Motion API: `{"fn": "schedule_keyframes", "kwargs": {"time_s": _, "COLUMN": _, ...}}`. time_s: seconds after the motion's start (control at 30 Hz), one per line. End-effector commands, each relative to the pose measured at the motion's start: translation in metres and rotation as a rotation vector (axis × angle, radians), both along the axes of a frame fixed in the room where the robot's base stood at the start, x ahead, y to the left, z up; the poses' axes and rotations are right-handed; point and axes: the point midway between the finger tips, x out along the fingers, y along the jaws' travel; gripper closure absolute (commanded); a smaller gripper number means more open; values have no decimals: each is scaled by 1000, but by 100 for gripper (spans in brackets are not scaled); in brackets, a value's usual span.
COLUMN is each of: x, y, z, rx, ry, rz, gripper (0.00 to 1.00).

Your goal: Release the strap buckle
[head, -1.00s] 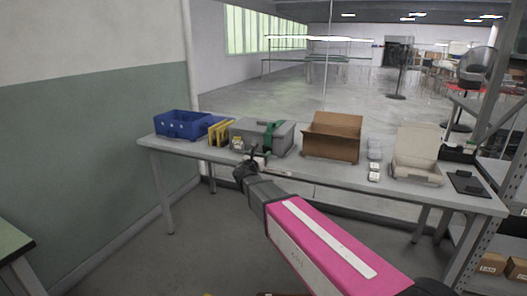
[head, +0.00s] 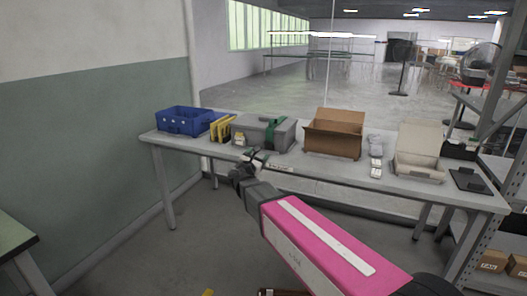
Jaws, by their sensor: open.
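A grey case (head: 252,131) lies on the long table, with a green strap (head: 271,131) over its lid toward its right side. My gripper (head: 258,157) is in front of the case, at the table's front edge, near the lower end of the strap. Its jaws are open. Parts of the gripper cover the strap's lower front. The buckle is too small to make out, and I cannot tell whether my gripper touches it.
On the table (head: 330,176) a blue crate (head: 184,121) and yellow frames (head: 221,127) stand left of the case. An open cardboard box (head: 333,134), small pale items (head: 376,167), an open white box (head: 418,155) and a dark flat pad (head: 468,180) stand to the right.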

Motion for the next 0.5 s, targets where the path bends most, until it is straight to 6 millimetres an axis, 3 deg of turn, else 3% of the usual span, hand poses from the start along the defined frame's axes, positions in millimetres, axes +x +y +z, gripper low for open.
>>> {"fn": "schedule_keyframes", "kwargs": {"time_s": 0.5, "x": 1, "y": -1, "z": 0, "rx": 1044, "ry": -338, "rz": 103, "gripper": 29}}
